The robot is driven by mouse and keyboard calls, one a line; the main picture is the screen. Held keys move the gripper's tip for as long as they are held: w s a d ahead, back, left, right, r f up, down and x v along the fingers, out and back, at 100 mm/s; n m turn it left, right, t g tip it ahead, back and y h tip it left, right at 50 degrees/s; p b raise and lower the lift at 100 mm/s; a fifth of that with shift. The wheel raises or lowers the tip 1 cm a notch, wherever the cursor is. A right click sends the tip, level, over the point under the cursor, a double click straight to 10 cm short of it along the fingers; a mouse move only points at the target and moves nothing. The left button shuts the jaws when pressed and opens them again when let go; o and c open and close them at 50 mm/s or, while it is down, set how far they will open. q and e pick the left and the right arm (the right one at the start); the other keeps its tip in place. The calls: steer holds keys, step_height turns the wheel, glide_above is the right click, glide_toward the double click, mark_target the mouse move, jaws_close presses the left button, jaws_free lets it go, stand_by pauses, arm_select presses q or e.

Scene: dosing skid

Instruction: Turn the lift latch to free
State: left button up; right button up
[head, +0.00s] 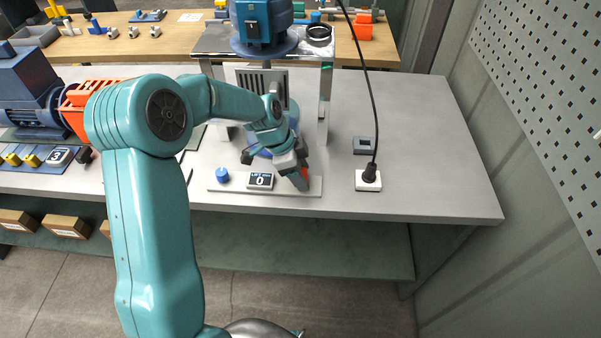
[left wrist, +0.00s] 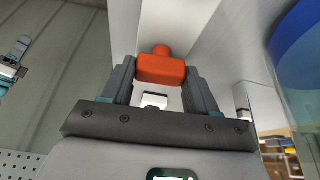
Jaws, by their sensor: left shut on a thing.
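The lift latch, an orange handle (head: 305,172), is at the right end of a pale base plate (head: 233,189) on the grey bench, partly hidden by my left gripper (head: 299,174). In the left wrist view the orange block with its rounded knob (left wrist: 161,68) sits between the two dark fingers of my left gripper (left wrist: 161,76), which is shut on it. A small display (head: 260,181) labelled "LIFT" reads 0, left of the gripper. A blue knob (head: 222,175) stands further left on the plate. The latch's marked position cannot be read. My right gripper is not in view.
A stand with a blue motor (head: 262,22) rises behind the latch. A white socket (head: 368,181) with a black plug and cable, and a small grey box (head: 364,146), are to the right. A blue pump (head: 30,90) is at the far left. The bench's right end is clear.

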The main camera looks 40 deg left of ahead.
arm_select(q)
steer(key=shift+f+n+t+y+b, duration=0.1)
steer(key=shift+n+t+y+b, duration=0.25)
steer(key=shift+n+b, duration=0.75)
steer(key=n+b, duration=0.1)
steer(key=n, duration=0.1)
steer(key=n+t+y+b, duration=0.1)
steer(key=n, duration=0.1)
steer(key=shift+d+n+y, duration=0.15)
steer(key=shift+n+y, duration=0.1)
steer(key=shift+n, duration=0.05)
steer(key=n+y+b, duration=0.1)
steer(key=n+b, duration=0.2)
steer(key=b, duration=0.1)
steer(key=n+y+b, duration=0.1)
steer(key=n+b, duration=0.3)
steer(key=shift+d+y, duration=0.2)
steer(key=shift+y, duration=0.1)
steer(key=shift+r+n+y+b, duration=0.25)
steer(key=shift+n+y+b, duration=0.35)
steer(key=shift+n+b, duration=0.95)
steer(key=shift+n, duration=0.25)
steer(key=o, duration=1)
steer(key=shift+o, duration=0.3)
steer(key=shift+s, duration=0.1)
